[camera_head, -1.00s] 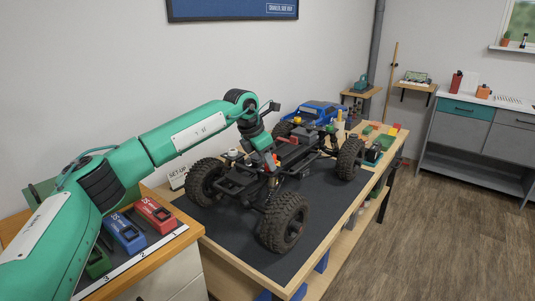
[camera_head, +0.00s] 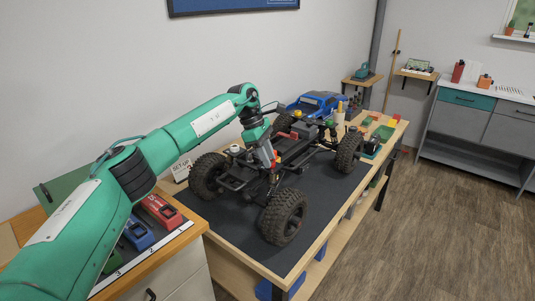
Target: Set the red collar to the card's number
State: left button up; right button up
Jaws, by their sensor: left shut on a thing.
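The RC crawler (camera_head: 243,183) stands on a dark mat on the workbench, with big black tyres. My left arm reaches in from the left and its gripper (camera_head: 273,160) points down at the near front shock tower. The gripper is shut on the small red collar (camera_head: 278,154) there; the fingers hide much of it. The white set-up card (camera_head: 181,169) stands behind the front left wheel, partly seen; its number is too small to read. My right gripper is not in view.
Red (camera_head: 160,211) and blue (camera_head: 138,236) battery packs and a green one lie on the wooden cabinet at the left, beside a numbered strip. A blue truck body (camera_head: 318,103) sits at the back of the bench. Small coloured parts lie at the bench's far right end.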

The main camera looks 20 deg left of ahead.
pick_arm(q)
jog(key=shift+f+m, duration=0.1)
jog(key=shift+m, duration=0.4)
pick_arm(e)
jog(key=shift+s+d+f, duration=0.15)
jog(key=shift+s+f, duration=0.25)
pick_arm(q)
jog(key=o, duration=1)
jog(key=shift+c, duration=0.2)
jog(key=v, duration=1.4)
jog(key=shift+w, duration=0.3)
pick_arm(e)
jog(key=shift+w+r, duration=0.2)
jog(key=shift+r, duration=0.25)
pick_arm(q)
jog(key=shift+d, duration=0.1)
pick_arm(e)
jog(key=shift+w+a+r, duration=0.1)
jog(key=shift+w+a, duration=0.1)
